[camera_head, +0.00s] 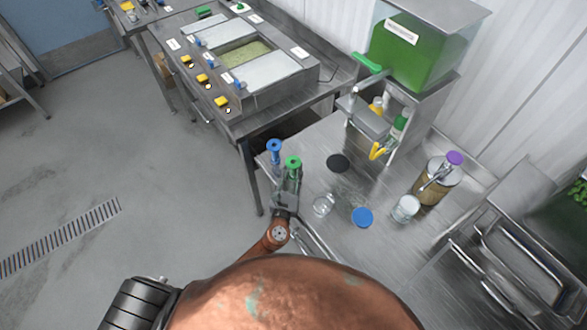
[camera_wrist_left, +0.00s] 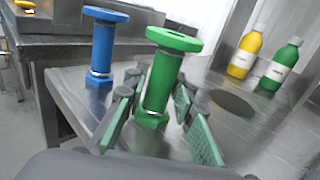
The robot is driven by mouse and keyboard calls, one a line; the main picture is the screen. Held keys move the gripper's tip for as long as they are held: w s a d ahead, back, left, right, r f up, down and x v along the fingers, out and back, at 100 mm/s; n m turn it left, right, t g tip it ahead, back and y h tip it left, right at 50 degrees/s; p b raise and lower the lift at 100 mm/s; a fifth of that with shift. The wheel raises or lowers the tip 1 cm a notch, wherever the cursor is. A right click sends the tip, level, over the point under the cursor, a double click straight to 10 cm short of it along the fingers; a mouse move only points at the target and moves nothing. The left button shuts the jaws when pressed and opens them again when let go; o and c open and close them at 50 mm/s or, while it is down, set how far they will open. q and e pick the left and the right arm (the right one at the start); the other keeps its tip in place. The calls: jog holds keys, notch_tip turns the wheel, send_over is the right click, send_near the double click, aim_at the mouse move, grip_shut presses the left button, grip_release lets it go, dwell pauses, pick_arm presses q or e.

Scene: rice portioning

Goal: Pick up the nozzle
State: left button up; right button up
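A green nozzle (camera_head: 292,165) shaped like a spool, with a wide flanged top, stands upright near the left edge of the steel table. It also shows in the left wrist view (camera_wrist_left: 160,85). A similar blue nozzle (camera_head: 275,152) stands just left of it, and also in the wrist view (camera_wrist_left: 101,50). My left gripper (camera_head: 288,190) is at the green nozzle, with its fingers (camera_wrist_left: 158,115) on either side of the lower body. The fingers look spread, with a gap showing on the right side. Finger contact cannot be made out. My right gripper is not in view.
The steel table (camera_head: 320,235) also holds a black disc (camera_head: 338,162), a clear glass (camera_head: 323,206), a blue-lidded container (camera_head: 361,217), a white cup (camera_head: 405,208) and a purple-topped jar (camera_head: 438,184). A dispenser with green liquid (camera_head: 420,60) stands behind.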

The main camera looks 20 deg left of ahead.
aim_at(293, 163)
pick_arm(q)
grip_shut()
jog(key=shift+r, duration=0.1)
jog(key=shift+r, duration=0.55)
notch_tip(293, 163, up, 3)
jog(key=shift+s+f+p, duration=0.15)
jog(key=shift+f+p, duration=0.05)
jog(key=shift+p, duration=0.35)
jog(key=s+a+r+p, duration=0.2)
jog(key=s+a+r, duration=0.3)
jog(key=s+r, duration=0.55)
jog(key=s+f+h+b, duration=0.1)
jog(key=s+f+b, duration=0.3)
jog(key=s+b, duration=0.1)
jog(key=shift+s+d+f+m, duration=0.35)
jog(key=shift+s+d+m, duration=0.05)
jog(key=shift+s+d, duration=0.05)
